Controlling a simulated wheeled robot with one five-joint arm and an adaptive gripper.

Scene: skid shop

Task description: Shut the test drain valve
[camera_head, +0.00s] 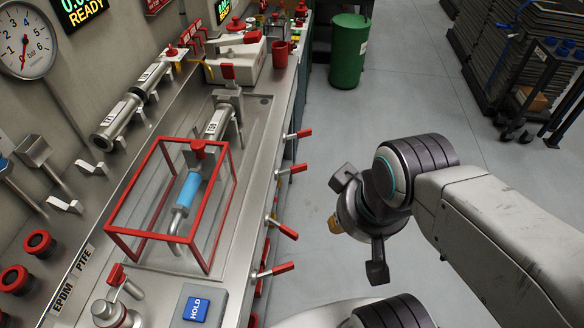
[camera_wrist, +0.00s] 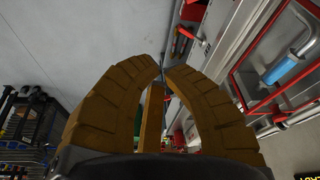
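Several red-handled levers stick out from the bench's front edge, including a far one (camera_head: 299,134), a middle one (camera_head: 283,228) and a near one (camera_head: 275,270). Another red-handled valve (camera_head: 118,276) stands on the bench top at the lower left. No readable label tells which is the test drain valve. My gripper (camera_head: 336,226) hangs over open floor to the right of the levers, apart from them. In the wrist view its brown fingers (camera_wrist: 162,72) curve together, tips nearly meeting, with nothing seen held between them.
A red-framed cage (camera_head: 150,238) around a blue-sleeved fitting (camera_head: 187,191) stands on the bench (camera_head: 225,243). A green bin (camera_head: 348,50) and a dark stack (camera_head: 515,45) stand behind. The floor between is clear.

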